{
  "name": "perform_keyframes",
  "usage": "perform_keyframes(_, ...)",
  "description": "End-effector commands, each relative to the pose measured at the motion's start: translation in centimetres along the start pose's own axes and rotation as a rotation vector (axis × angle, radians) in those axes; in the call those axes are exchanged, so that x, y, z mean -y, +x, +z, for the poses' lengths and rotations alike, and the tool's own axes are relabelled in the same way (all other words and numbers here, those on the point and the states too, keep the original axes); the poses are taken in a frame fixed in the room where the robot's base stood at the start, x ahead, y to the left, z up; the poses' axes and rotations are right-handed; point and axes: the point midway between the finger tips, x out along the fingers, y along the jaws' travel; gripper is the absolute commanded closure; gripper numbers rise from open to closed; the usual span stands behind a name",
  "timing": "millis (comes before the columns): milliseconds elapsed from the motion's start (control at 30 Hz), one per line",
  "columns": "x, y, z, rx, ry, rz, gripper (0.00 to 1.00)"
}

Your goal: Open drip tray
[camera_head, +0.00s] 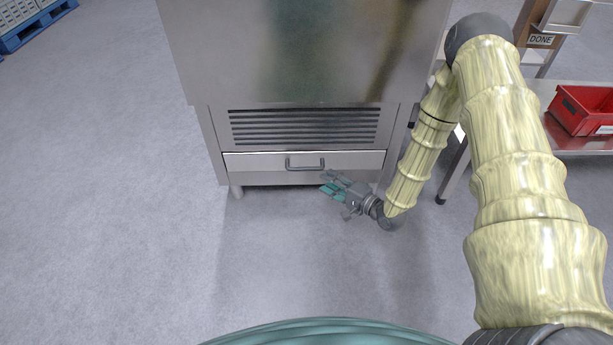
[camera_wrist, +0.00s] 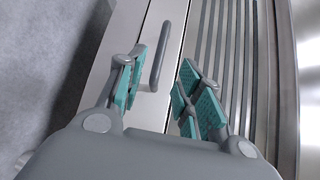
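The drip tray (camera_head: 250,162) is a wide, flat metal drawer front low on the steel machine, below a louvred vent, and it looks shut. Its grey bar handle (camera_head: 305,168) sits in the middle of the front. In the wrist view the handle (camera_wrist: 161,55) shows ahead, between the lines of the two fingers. My gripper (camera_head: 333,184) is in front of the tray, just right of and below the handle. In the wrist view my gripper (camera_wrist: 160,92) is open, with teal pads on both sides and nothing held. The handle appears beyond the fingertips; I cannot tell whether they touch it.
The louvred vent (camera_head: 305,127) is directly above the tray. A metal table (camera_head: 575,140) with a red bin (camera_head: 585,110) stands at the right. A blue pallet (camera_head: 35,27) lies far left. The grey floor before the machine is clear.

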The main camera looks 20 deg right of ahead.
Motion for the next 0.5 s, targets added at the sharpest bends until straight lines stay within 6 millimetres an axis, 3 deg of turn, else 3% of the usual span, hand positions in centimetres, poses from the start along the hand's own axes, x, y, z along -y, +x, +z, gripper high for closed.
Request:
perform_keyframes(167, -0.1, 1.2, -0.1, 0.005, 0.002, -0.007, 0.65)
perform_keyframes(500, -0.3, 6.5, -0.1, 0.005, 0.000, -0.005, 0.65)
